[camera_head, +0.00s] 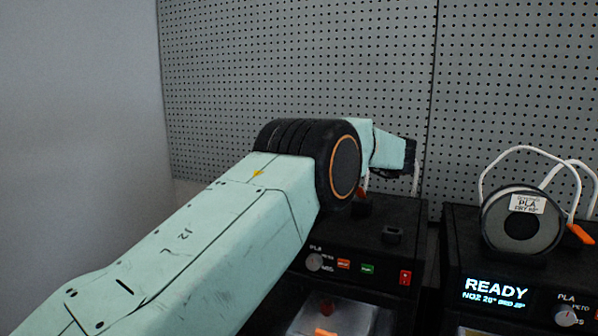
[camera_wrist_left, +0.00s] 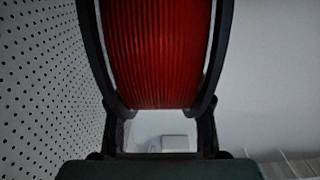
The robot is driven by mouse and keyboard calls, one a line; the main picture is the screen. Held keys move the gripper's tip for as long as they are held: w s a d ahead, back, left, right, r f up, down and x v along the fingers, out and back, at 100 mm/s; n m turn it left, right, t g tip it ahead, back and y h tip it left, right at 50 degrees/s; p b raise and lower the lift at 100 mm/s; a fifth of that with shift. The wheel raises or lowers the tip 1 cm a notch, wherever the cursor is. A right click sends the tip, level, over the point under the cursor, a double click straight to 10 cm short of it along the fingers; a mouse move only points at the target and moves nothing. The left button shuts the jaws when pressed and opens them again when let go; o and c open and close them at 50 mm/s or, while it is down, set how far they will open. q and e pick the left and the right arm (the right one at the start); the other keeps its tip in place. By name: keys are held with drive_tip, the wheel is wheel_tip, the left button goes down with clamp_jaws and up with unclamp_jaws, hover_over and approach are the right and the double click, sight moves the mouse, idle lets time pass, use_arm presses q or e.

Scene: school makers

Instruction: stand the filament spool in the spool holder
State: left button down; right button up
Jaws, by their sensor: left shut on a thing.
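The filament spool (camera_wrist_left: 160,55) fills the upper middle of the left wrist view, with red filament wound between dark curved sides. My left gripper (camera_head: 409,158) is shut on it; in the head view the gripper is small and mostly hidden behind my left wrist, above the left printer. I cannot make out the held spool clearly in the head view. A small red patch shows just under my wrist, but I cannot tell what it is. My right gripper is not in view.
The black left printer (camera_head: 338,250) stands under my arm, with a small dark block (camera_head: 392,234) on top. The right printer (camera_head: 462,249) reads READY and carries a dark spool labelled PLA (camera_head: 497,232) with white tubes around it. A pegboard (camera_head: 300,60) stands behind.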

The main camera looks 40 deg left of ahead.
use_arm(q)
drive_tip(key=f, duration=0.4)
drive_tip(key=shift+w+d, duration=0.35)
drive_tip(key=shift+w, duration=0.05)
drive_tip(key=shift+a+f+p, duration=0.15)
drive_tip(key=shift+f+p, duration=0.1)
drive_tip(key=shift+p, duration=0.05)
drive_tip(key=shift+s+a, duration=0.25)
drive_tip(key=shift+s, duration=0.15)
drive_tip(key=shift+w+d+f, duration=0.2)
drive_tip(key=shift+d+f, duration=0.05)
drive_tip(key=shift+d, duration=0.05)
drive_tip(key=c, duration=1)
unclamp_jaws()
drive_tip(key=shift+w, duration=0.15)
drive_tip(key=shift+o, duration=1.2)
drive_tip(key=shift+s+a, duration=0.25)
drive_tip(key=shift+w+d+r, duration=0.15)
drive_tip(key=shift+d+r, duration=0.05)
drive_tip(key=shift+d, duration=0.1)
drive_tip(key=b+v, duration=0.1)
drive_tip(key=v, duration=0.4)
drive_tip(key=shift+f, duration=0.15)
drive_tip(key=shift+v, duration=1.1)
